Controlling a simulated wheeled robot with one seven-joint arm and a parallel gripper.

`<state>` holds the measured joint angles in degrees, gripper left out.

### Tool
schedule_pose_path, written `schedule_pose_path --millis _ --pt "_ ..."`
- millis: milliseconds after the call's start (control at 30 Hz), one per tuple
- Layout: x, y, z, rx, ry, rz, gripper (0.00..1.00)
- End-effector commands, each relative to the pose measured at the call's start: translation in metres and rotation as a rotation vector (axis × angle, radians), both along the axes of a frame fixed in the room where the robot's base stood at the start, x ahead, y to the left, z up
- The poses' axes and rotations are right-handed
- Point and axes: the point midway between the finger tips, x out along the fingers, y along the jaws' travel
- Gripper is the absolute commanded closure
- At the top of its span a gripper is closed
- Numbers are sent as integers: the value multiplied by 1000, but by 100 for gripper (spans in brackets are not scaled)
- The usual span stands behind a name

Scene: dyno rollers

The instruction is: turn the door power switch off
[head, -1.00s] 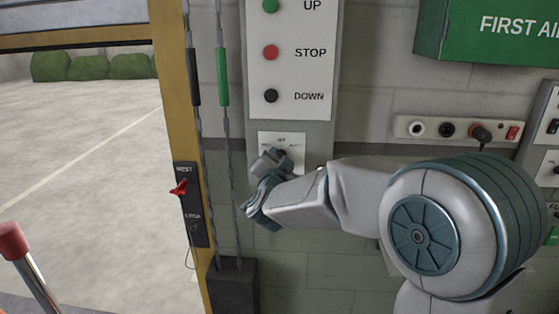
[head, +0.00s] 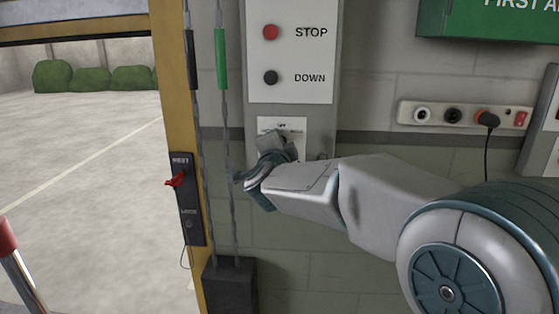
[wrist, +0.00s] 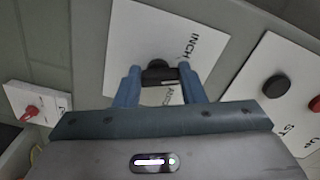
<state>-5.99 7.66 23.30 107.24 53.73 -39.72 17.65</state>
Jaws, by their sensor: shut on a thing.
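A small white plate (head: 297,125) sits on the grey panel below the DOWN button. In the wrist view the plate (wrist: 135,30) carries the word INCH, another partly hidden label and a black knob (wrist: 158,76). My gripper (head: 272,143) is at this plate in the head view and hides most of its face and the knob. In the wrist view the two blue fingers of my gripper (wrist: 158,82) stand on either side of the black knob, shut on it. I cannot read which position the knob points to.
The red STOP button (head: 270,32) and black DOWN button (head: 270,78) are just above. Two cables hang to the left, near a red lever (head: 176,180) on a yellow post. A socket strip (head: 465,115) and a green first aid box (head: 490,20) are to the right.

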Motion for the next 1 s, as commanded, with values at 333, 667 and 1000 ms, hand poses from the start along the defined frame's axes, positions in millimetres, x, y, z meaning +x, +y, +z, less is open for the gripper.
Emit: schedule_pose_path --millis 333,667,1000 --pt "0 0 -2 257 -9 2 86" --pt "0 0 0 375 -10 1 86" --pt "0 0 1 392 -11 1 86"
